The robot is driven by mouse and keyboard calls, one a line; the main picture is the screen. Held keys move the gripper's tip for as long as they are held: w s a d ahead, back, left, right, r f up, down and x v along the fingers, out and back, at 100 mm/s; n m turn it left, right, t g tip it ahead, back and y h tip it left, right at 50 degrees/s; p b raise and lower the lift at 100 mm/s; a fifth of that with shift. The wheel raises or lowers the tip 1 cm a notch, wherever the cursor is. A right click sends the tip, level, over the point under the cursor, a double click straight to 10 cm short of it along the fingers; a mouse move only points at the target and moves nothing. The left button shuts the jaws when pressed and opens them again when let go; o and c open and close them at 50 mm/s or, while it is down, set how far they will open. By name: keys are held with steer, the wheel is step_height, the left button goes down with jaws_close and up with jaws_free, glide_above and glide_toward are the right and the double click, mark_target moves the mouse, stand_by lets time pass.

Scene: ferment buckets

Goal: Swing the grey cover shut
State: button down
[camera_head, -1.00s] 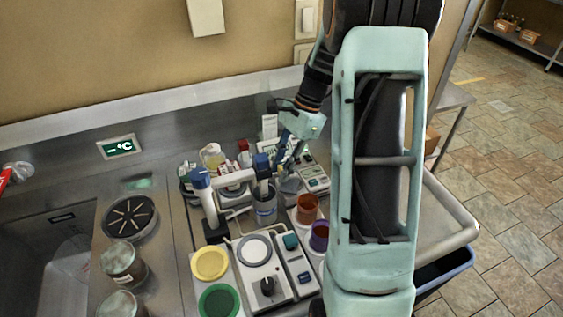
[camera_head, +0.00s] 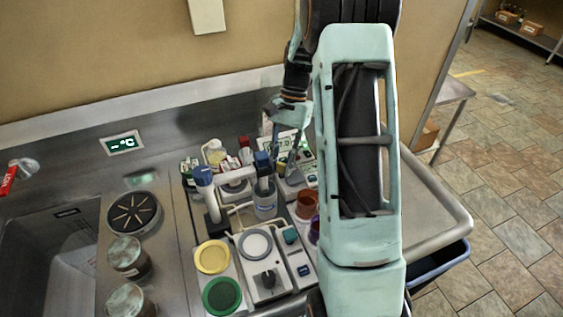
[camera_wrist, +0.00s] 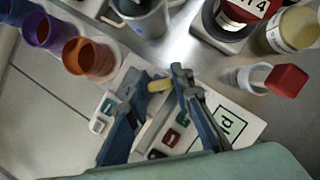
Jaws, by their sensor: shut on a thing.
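My gripper (camera_head: 283,158) reaches down over the back right of the cluster of devices on the steel counter. Its blue fingers (camera_wrist: 167,90) are shut on a thin grey piece, which looks like the grey cover (camera_wrist: 154,124), standing tilted between them. In the head view the grey cover (camera_head: 294,176) shows as a small grey shape just below the fingertips. Under the fingers lies a white device panel (camera_wrist: 228,118) with coloured buttons and a green-framed label. A small yellowish part shows between the fingertips. The cover's hinge is hidden.
Orange (camera_wrist: 88,58) and purple cups stand close to the gripper. A clear container (camera_head: 265,205) and a red-capped tube (camera_wrist: 286,80) are also near. A blue-topped stand (camera_head: 205,190) and yellow (camera_head: 212,257) and green lids are farther left.

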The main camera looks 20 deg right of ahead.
stand_by(0.3)
steer(key=c, duration=1.7)
jaws_free()
steer(key=v, duration=1.2)
steer(key=shift+s+r, duration=0.1)
